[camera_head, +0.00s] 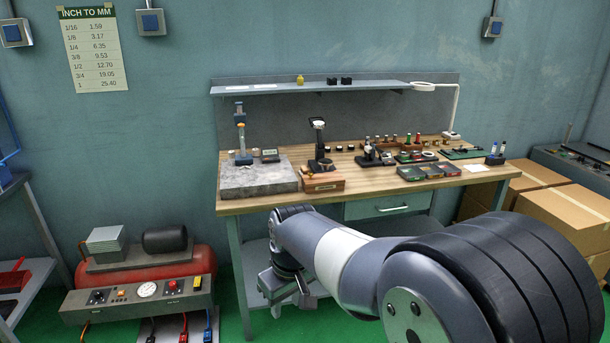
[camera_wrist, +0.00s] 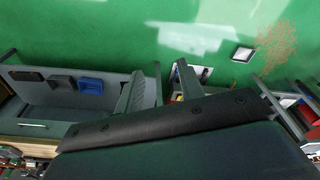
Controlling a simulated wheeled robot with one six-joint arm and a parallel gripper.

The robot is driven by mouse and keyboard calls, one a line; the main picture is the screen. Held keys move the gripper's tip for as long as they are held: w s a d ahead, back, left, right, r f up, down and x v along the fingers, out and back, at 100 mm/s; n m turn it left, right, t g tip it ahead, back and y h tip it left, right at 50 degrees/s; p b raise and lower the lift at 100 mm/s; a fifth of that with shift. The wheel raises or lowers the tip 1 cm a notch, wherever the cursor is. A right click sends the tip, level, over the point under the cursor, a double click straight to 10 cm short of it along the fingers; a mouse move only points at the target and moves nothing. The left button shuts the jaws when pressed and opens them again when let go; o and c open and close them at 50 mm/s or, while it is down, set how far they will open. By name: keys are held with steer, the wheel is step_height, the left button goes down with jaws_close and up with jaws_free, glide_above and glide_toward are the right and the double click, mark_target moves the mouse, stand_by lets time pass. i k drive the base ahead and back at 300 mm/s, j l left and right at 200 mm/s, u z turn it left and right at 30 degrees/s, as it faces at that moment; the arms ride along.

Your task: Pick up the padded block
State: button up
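I cannot pick out a padded block with certainty in either view. My gripper (camera_head: 285,302) hangs in front of the workbench in the head view, partly hidden by my own arm. In the wrist view my gripper (camera_wrist: 158,75) shows two grey fingers standing apart, with green floor between their tips and nothing held. A black block (camera_wrist: 26,76), a dark grey block (camera_wrist: 61,82) and a blue block (camera_wrist: 90,86) sit on a grey shelf (camera_wrist: 40,98) left of the fingers. Whether any of these is padded is too small to tell.
The wooden workbench (camera_head: 375,192) carries a grey stone plate (camera_head: 240,182), a wooden box (camera_head: 322,183) and several small tools. A red compressor (camera_head: 140,268) stands at the left, cardboard boxes (camera_head: 563,215) at the right. Green floor (camera_wrist: 110,25) is open beyond my fingers.

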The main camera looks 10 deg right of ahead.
mark_target(304, 170)
steer(key=i+z, duration=0.15)
steer(key=i, duration=0.35)
steer(key=i+z, duration=0.15)
steer(key=i, duration=0.4)
steer(key=i+j+z, duration=0.15)
steer(key=i, duration=0.35)
steer(key=i+j+z, duration=0.15)
steer(key=i, duration=0.35)
steer(key=i+j+z, duration=0.15)
steer(key=i+j, duration=0.15)
steer(key=i, duration=0.2)
